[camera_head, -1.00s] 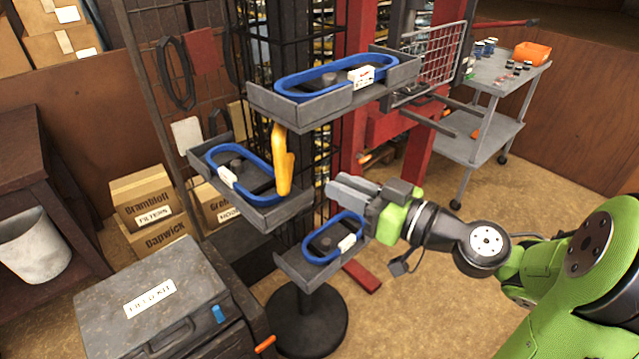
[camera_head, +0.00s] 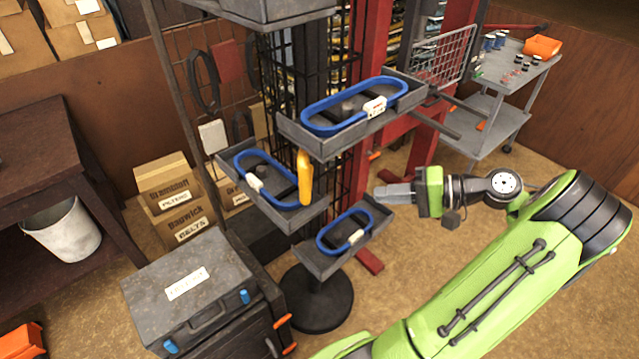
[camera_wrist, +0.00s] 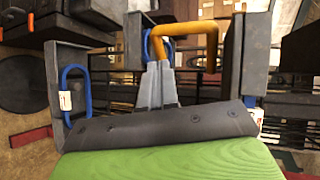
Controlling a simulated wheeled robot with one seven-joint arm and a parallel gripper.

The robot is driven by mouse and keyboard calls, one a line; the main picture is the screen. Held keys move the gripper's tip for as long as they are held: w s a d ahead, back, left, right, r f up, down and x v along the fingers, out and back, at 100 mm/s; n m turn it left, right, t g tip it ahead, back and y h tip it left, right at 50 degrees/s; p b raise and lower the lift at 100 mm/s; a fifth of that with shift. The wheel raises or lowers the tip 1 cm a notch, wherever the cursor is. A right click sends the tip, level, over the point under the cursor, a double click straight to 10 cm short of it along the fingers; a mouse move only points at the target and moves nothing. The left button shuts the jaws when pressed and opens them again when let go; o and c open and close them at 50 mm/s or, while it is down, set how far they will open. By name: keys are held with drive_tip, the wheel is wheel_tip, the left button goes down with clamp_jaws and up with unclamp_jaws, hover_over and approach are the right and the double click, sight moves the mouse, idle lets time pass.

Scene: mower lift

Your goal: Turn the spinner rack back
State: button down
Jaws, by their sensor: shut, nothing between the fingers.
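The spinner rack stands in the middle of the head view, with a dark post on a round base (camera_head: 318,300) and grey trays at several heights. The upper tray (camera_head: 322,146), the left tray (camera_head: 308,219) and the lower tray (camera_head: 318,266) each hold a blue loop with a white tag. A yellow handle (camera_head: 305,178) stands upright at the left tray's right end; the wrist view shows it as an orange bracket (camera_wrist: 186,29). My gripper (camera_head: 378,191) is shut and empty, right of the handle and apart from it in the head view. In the wrist view its fingertips (camera_wrist: 158,66) appear just below the handle.
A grey case (camera_head: 187,285) stands at the front left, with cardboard boxes (camera_head: 165,185) behind it. A red post (camera_head: 430,130) and a grey cart (camera_head: 490,110) stand behind on the right.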

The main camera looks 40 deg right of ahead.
sight(308, 195)
drive_tip(key=r+b+x, duration=0.1)
drive_tip(key=b+x, duration=0.3)
drive_tip(key=x, duration=0.9)
drive_tip(key=shift+w+a, duration=0.2)
drive_tip(key=shift+w+a+p, duration=0.4)
drive_tip(key=shift+w+a, duration=0.1)
drive_tip(key=shift+a, duration=0.35)
